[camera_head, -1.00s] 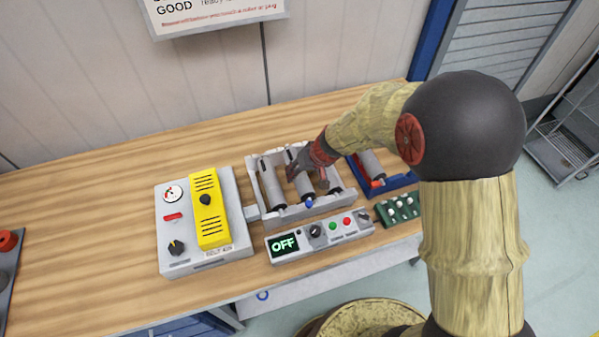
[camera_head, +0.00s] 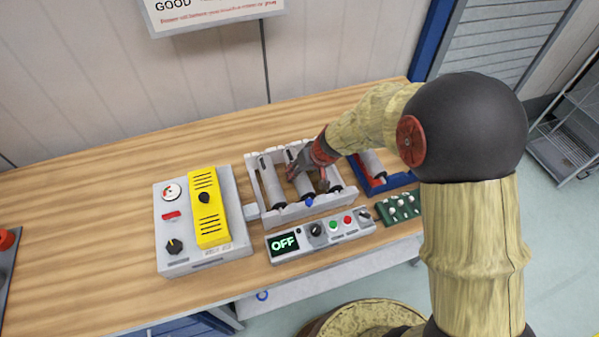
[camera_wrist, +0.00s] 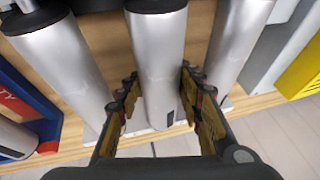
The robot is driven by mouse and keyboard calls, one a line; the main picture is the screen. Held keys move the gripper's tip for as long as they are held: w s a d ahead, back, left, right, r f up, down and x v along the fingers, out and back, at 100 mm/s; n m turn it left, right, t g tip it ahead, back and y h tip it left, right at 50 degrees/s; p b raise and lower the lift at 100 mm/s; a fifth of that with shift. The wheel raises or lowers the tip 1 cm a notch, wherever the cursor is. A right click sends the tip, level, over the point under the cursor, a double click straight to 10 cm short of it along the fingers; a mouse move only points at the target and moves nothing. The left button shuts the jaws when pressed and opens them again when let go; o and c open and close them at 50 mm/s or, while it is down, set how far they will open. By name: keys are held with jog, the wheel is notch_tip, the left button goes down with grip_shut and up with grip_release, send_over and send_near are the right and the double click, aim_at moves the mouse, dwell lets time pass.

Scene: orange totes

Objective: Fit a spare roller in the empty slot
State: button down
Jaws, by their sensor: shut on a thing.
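A pale grey frame (camera_head: 254,189) on the bench holds grey rollers side by side. In the wrist view this roller (camera_wrist: 158,60) lies lengthwise between my two fingers. A left roller (camera_head: 271,182) and a partly hidden right roller (camera_head: 333,182) lie on either side, with gaps between. The middle roller lies in line with them; whether it is fully seated is hidden. A blue tray (camera_head: 394,181) at the right holds another roller (camera_head: 372,163).
A control box with a yellow cover (camera_head: 208,207) stands left of the frame. A panel reading OFF (camera_head: 285,243) lies in front, with a green button block (camera_head: 398,207) beside it.

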jog(key=shift+f, duration=0.15)
jog(key=c, duration=1.1)
grip_release()
jog(key=v, duration=1.2)
jog(key=shift+s, duration=0.1)
